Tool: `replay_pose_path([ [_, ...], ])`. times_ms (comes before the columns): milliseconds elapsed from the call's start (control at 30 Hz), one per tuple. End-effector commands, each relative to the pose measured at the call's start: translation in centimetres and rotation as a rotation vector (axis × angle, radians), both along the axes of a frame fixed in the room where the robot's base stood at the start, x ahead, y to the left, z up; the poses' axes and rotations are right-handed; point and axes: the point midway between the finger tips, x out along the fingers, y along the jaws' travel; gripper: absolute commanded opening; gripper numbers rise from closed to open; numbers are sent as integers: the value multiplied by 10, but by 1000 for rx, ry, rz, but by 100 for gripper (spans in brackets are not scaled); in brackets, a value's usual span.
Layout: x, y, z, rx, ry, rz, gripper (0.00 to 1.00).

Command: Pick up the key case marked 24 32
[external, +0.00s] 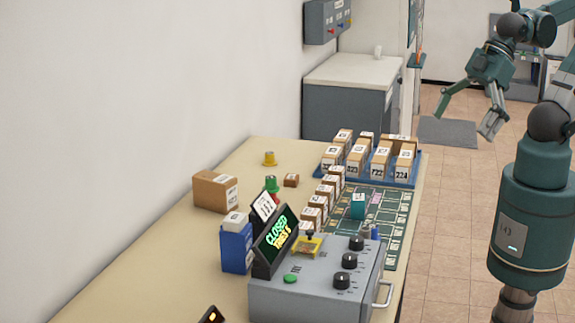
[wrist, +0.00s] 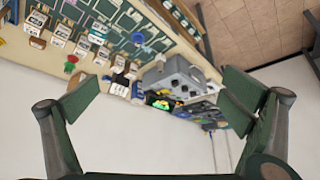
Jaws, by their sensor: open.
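I cannot read the marking 24 32 on anything, so I cannot tell which item is the key case. Labelled brown boxes (external: 380,160) stand in a blue tray (external: 416,178) at the table's far right. A row of smaller labelled boxes (external: 320,203) runs along a green marked board (external: 398,210). A teal case (external: 358,206) stands on that board. My gripper (external: 466,118) is open and empty, high to the right of the table. In the wrist view its two fingers (wrist: 163,97) are spread wide, with the table beyond them.
A grey control box (external: 315,285) with knobs and a sign reading CLOSED (external: 277,238) stand at the table's near end. The table's left strip is mostly clear.

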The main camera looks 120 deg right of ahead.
Motion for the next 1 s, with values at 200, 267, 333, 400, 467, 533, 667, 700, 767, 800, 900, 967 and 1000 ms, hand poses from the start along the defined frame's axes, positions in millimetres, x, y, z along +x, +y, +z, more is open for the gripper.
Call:
replay_pose_path([
  [200, 0, 0, 0, -1, 0, 1, 88],
  [267, 0, 0, 0, -1, 0, 1, 80],
  [333, 0, 0, 0, -1, 0, 1, 71],
  [400, 0, 0, 0, -1, 0, 1, 62],
  [467, 0, 0, 0, -1, 0, 1, 54],
  [533, 0, 0, 0, -1, 0, 1, 45],
  [667, 0, 0, 0, -1, 0, 1, 41],
  [700, 0, 0, 0, -1, 0, 1, 41],
  [767, 0, 0, 0, -1, 0, 1, 41],
  [800, 0, 0, 0, -1, 0, 1, 41],
  [900, 0, 0, 0, -1, 1, 2, 41],
  [967, 1, -1, 0, -5, 4, 4, 41],
  [1000, 2, -1, 0, -8, 6, 6, 41],
])
